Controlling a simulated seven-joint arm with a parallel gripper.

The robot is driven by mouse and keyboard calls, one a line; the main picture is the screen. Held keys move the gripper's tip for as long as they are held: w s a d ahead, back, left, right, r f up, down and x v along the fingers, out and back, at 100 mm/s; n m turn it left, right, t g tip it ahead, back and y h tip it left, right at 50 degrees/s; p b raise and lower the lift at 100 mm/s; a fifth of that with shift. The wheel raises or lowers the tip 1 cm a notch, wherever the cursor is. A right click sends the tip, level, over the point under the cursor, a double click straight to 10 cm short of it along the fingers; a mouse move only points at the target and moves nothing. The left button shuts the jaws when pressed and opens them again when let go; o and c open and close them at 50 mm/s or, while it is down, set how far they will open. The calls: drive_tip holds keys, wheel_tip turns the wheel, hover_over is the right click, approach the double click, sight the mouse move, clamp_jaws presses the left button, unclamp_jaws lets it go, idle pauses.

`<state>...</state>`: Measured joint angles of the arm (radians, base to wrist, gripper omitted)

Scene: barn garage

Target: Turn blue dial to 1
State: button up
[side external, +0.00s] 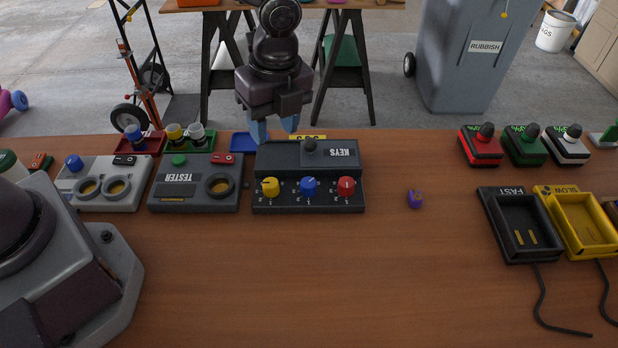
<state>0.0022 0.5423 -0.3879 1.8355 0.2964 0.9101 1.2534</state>
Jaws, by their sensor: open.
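The blue dial (309,186) is the middle of three knobs on the sloped front of the dark KEYS box (275,153), between a yellow dial (270,187) and a red dial (346,187). Small marks around the dials are too small to read, so I cannot tell which number the blue dial points to. My gripper (274,134) hangs pointing down above and behind the left part of the KEYS box, with its blue fingertips apart and nothing between them. It is apart from the blue dial. The lower ends of the fingers are partly hidden behind the box.
A TESTER box (196,196) and a grey box with a blue knob (74,162) stand left. A small purple object (415,198) lies right of the KEYS box. FAST (495,222) and SLOW (602,250) trays stand far right. The front middle of the table is clear.

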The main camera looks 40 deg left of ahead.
sight(309, 182)
drive_tip(key=w+d+f+m, duration=0.25)
drive_tip(key=w+m, duration=0.25)
drive_tip(key=m, duration=0.8)
drive_tip(key=shift+t, duration=0.4)
wheel_tip(309, 182, down, 12)
drive_tip(key=shift+f, duration=0.1)
drive_tip(key=shift+c, duration=0.3)
drive_tip(key=c, duration=0.6)
